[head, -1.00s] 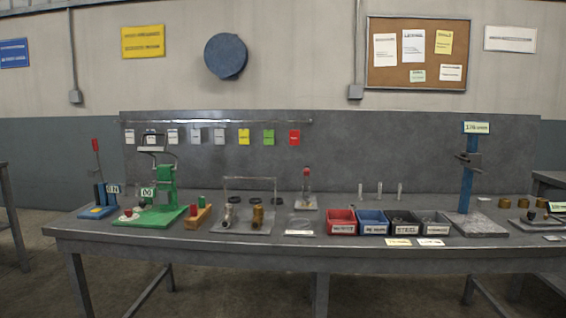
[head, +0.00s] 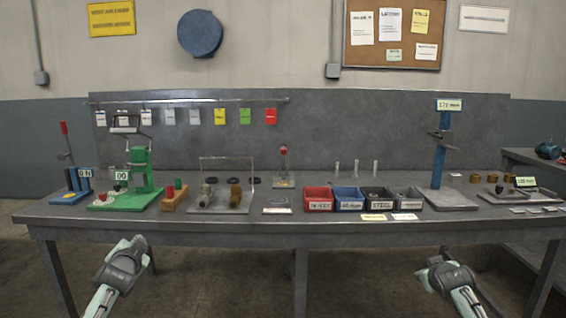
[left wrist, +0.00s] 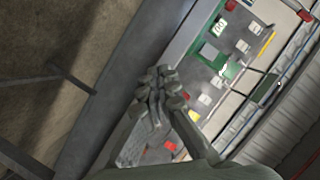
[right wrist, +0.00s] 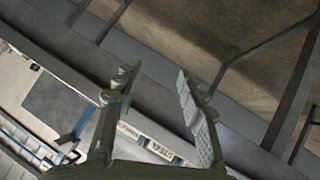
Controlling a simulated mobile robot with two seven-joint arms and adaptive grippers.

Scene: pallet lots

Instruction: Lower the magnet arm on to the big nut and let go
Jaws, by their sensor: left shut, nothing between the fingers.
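A blue stand (head: 72,193) is at the far left of the bench. It has a raised lever with a red grip (head: 64,128) and a plate reading "0 N". A small stand with a red knob (head: 283,150) is at mid bench. I cannot tell for certain which of these is the magnet arm. The big nut is too small to make out. My left gripper (head: 130,244) is shut and empty in front of the bench; its fingers meet in the left wrist view (left wrist: 160,78). My right gripper (head: 434,267) is in front too; its fingers stand apart in the right wrist view (right wrist: 157,75).
A green press (head: 140,180) stands beside the blue stand. Right of centre are a red bin (head: 318,204), a blue bin (head: 348,205) and dark bins. A blue column (head: 442,150) labelled "170 mm" stands further right. The bench front edge (head: 200,231) lies beyond both grippers.

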